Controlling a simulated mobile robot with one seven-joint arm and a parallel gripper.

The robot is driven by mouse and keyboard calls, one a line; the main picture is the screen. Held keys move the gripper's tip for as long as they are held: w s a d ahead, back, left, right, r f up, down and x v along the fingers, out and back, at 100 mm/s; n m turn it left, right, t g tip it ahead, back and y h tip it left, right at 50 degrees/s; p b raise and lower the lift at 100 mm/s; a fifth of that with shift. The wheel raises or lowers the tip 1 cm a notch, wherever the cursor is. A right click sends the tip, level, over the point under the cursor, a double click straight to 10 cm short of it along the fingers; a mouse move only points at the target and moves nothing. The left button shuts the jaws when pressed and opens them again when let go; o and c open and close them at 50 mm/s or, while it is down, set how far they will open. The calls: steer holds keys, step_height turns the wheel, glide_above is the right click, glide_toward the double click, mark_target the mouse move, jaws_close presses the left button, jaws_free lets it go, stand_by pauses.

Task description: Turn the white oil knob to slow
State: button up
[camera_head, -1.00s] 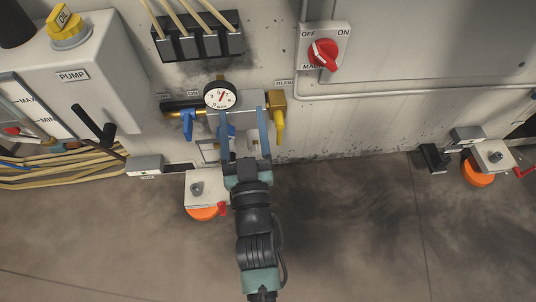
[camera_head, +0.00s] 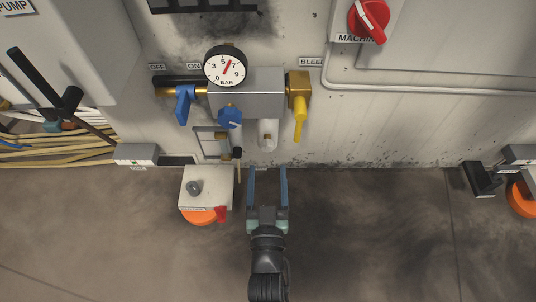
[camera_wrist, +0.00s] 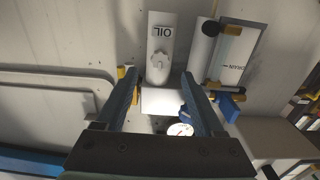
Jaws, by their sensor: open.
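A white oil unit (camera_head: 267,132) hangs below the grey block on the machine wall in the head view. In the wrist view its white body (camera_wrist: 163,25) carries an OIL label, and a small white knob (camera_wrist: 158,62) shows below the label. My gripper (camera_head: 267,170) is open and empty, with its two long blue fingers apart just below the unit in the head view. In the wrist view my gripper (camera_wrist: 160,73) has its fingers on either side of the knob in the picture, not visibly touching it. The knob's slow marking cannot be read.
A round gauge (camera_head: 225,67), a blue valve handle (camera_head: 185,104), a blue knob (camera_head: 230,117) and a yellow bleed handle (camera_head: 299,118) crowd around the unit. A grey box with an orange base (camera_head: 200,216) stands left of my gripper.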

mark_target(267, 149)
steer(key=w+b, duration=0.2)
steer(key=w, duration=0.4)
steer(key=shift+w+b, duration=0.35)
jaws_close()
